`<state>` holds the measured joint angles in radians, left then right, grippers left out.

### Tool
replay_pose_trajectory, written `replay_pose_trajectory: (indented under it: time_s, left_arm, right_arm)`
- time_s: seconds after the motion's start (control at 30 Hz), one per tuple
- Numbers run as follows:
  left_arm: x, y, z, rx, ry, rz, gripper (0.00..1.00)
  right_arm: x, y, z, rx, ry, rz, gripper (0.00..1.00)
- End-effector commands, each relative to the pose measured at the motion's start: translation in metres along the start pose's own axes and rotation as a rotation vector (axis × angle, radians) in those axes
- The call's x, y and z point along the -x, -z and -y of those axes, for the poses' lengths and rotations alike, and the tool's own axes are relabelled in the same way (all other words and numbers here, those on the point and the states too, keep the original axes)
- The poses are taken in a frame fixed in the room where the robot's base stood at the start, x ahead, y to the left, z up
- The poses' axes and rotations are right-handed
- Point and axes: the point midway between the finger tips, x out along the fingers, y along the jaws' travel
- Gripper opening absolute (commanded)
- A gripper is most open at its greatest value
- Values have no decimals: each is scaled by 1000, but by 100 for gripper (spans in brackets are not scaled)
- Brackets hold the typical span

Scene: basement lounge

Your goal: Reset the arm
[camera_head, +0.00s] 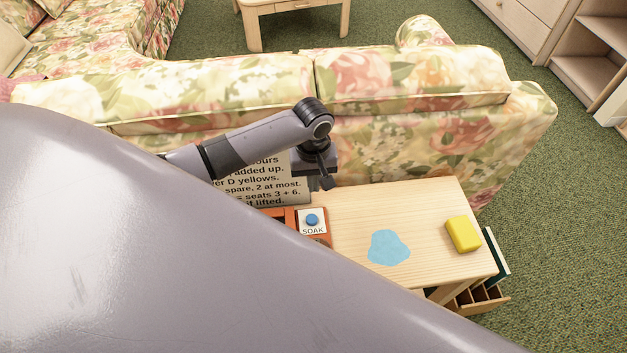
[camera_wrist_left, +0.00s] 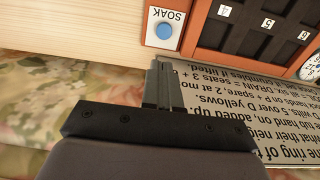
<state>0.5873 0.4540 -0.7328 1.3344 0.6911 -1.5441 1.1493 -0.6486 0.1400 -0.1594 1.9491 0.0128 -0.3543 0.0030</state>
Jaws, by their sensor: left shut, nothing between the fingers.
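My left arm comes in from the left, and its gripper (camera_head: 325,180) hangs above the back left part of a small wooden table (camera_head: 430,202), in front of a text sign (camera_head: 272,182). In the left wrist view the fingers (camera_wrist_left: 158,82) are together with nothing between them. They point toward the table edge, over the sign's text near the white SOAK button plate (camera_wrist_left: 163,28). The plate has a blue button (camera_head: 312,219). My right gripper is in neither view.
A yellow block (camera_head: 463,234) and a flat light blue patch (camera_head: 388,248) are on the table. A floral sofa (camera_head: 420,130) stands behind it. An orange-framed panel with numbered slots (camera_wrist_left: 240,30) adjoins the SOAK plate. A slotted wooden rack (camera_head: 480,298) is at the table's right. My large grey body part hides the lower left.

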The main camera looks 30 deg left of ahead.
Motion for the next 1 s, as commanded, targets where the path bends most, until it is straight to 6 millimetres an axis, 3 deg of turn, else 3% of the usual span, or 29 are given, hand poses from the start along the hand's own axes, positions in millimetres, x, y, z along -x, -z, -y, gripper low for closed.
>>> replay_pose_trajectory:
  time_s: [0.57, 0.8, 1.0]
  left_arm:
    - [-7, -7, -3, -27, -24, -1, 0]
    - [-46, -59, -20, -228, -215, -52, 0]
    - [-64, -100, -26, -392, -389, -177, 0]
  right_arm:
    - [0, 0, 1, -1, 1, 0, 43]
    - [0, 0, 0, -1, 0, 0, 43]
    - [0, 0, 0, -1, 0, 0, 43]
